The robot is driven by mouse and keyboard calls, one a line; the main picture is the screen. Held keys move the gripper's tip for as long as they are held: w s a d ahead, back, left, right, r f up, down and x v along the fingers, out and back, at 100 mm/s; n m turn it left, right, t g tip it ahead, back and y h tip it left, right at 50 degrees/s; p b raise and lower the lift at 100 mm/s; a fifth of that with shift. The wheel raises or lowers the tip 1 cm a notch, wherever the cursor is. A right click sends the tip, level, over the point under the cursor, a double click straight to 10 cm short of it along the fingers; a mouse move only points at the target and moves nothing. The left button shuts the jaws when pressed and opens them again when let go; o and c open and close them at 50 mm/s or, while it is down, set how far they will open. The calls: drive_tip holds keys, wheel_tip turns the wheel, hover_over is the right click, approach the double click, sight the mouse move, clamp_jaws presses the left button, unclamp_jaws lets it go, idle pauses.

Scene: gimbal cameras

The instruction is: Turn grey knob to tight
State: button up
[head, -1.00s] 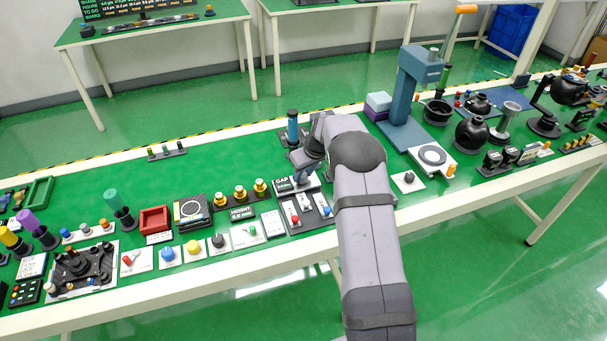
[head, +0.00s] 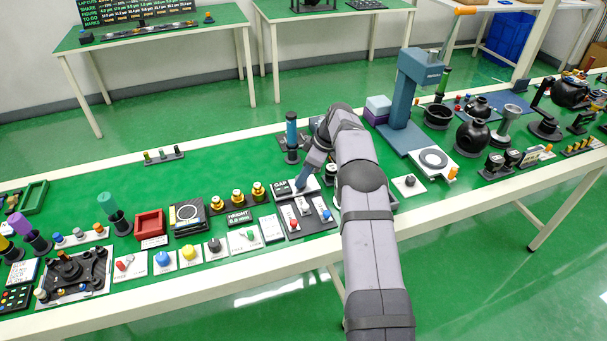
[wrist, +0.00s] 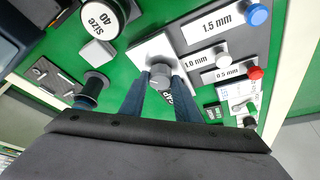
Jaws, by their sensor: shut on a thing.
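The grey knob (wrist: 160,79) shows in the wrist view on a white plate (wrist: 147,52). My gripper (wrist: 159,87) has its two dark blue fingers on either side of the knob, shut on it. Part of the printed lettering beside the knob is hidden by a finger, and I cannot read the knob's setting. In the head view, my gripper (head: 301,184) reaches down at the plate marked GAP (head: 281,187). The knob itself is hidden there by the gripper.
Right of the knob in the wrist view are a blue knob (wrist: 257,14) and a red knob (wrist: 255,72) by millimetre labels. A round black SIZE 40 piece (wrist: 104,22) stands at upper left.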

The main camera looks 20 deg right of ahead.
drive_tip(key=shift+n, duration=0.3)
idle(0.4)
drive_tip(key=o, duration=0.8)
drive_tip(key=shift+c, duration=0.2)
drive_tip(key=shift+r, duration=0.1)
drive_tip(key=b+v, duration=0.1)
drive_tip(key=v, duration=0.6)
drive_tip(key=shift+w+r, duration=0.1)
